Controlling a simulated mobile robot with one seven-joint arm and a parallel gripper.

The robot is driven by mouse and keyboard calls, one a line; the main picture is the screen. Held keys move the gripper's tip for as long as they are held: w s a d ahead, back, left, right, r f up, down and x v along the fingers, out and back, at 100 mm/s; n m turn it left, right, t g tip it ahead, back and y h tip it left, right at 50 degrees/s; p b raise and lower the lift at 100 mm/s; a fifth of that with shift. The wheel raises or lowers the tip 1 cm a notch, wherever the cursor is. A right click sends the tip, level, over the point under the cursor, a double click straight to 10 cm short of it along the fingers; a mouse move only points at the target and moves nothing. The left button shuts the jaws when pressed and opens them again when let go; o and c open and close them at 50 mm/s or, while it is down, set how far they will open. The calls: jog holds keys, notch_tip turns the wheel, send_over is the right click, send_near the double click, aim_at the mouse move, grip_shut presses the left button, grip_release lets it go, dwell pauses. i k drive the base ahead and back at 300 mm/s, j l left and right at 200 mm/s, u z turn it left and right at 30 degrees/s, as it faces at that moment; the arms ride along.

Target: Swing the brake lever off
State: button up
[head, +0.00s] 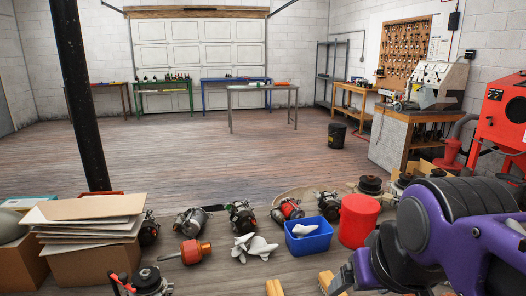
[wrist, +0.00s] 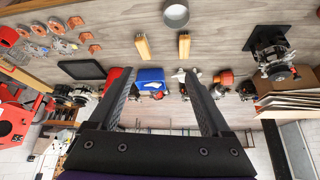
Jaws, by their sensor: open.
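A dark machine part on a mount (head: 148,281) stands at the bottom left of the head view, with a red-handled piece (head: 122,284) at its left side. This may be the brake lever; I cannot tell for sure. A similar mounted unit on a black plate (wrist: 272,55) shows at the right of the wrist view, where no lever can be made out. My gripper (wrist: 158,76) is open and empty, its two dark fingers wide apart and clear of the mounted unit. In the head view my purple arm is at the lower right, its fingertips not clearly seen.
A blue bin (head: 308,236) and a red cylinder (head: 359,220) stand on the bench among several alternators. Stacked cardboard (head: 88,208) is at the left.

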aim_at(123, 278)
jog(key=u, duration=1.6)
jog(key=j+z, duration=0.3)
jog(key=i+j+z, duration=0.1)
jog(key=j+z, duration=0.15)
jog(key=j, duration=0.3)
jog(key=k+j+u, duration=0.2)
jog(key=k, duration=0.25)
jog(key=k+j+z, duration=0.1)
jog(key=z, duration=0.15)
jog(key=i+l, duration=0.1)
jog(key=i, duration=0.35)
